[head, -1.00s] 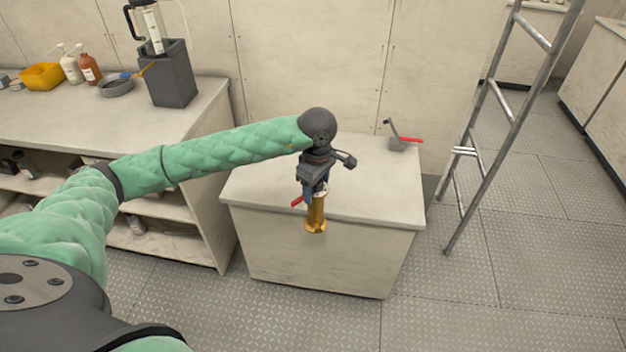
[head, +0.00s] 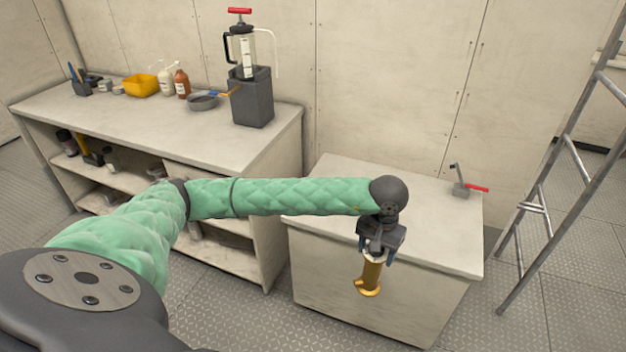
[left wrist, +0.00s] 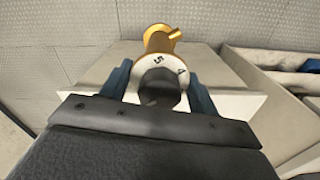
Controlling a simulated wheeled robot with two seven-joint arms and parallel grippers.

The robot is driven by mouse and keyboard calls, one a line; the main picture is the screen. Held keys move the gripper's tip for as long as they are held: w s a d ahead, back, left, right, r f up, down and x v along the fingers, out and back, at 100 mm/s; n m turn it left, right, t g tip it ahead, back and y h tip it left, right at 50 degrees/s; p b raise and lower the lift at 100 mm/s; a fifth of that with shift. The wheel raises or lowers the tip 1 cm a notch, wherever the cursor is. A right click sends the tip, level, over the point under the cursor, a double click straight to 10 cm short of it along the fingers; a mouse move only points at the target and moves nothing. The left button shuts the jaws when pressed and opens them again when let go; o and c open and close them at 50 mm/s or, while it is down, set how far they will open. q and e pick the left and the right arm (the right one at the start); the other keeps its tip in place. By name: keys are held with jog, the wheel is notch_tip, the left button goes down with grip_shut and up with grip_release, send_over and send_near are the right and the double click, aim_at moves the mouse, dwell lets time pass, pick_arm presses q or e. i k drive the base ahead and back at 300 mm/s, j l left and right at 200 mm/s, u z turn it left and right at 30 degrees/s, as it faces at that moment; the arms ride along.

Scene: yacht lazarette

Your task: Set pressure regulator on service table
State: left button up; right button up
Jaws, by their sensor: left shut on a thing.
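The pressure regulator (head: 371,274) is a brass-coloured piece with a flange at its lower end. My left gripper (head: 377,255) is shut on it and holds it roughly upright, in front of a pale, box-shaped table (head: 330,185). In the left wrist view, the regulator (left wrist: 158,62) shows a white ring with the figures 5 and 4, a dark round end and a gold flange. The blue fingers of my left gripper (left wrist: 160,86) stand on both sides of it. My right gripper is out of view. I cannot tell which surface is the service table.
A device with a red handle (head: 461,188) stands at the box table's back right. The table top beside it is clear. A long shelved bench (head: 130,120) stands left, with a grey stand (head: 252,98), pan (head: 203,102), bottles (head: 182,83) and yellow bin (head: 141,85). A ladder (head: 560,180) stands right.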

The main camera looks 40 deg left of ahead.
aim_at(158, 124)
jog(key=k+j+u, duration=0.15)
jog(key=j+u, duration=0.15)
jog(key=j, duration=1.15)
jog(key=j+u, duration=0.25)
jog(key=j, duration=1.15)
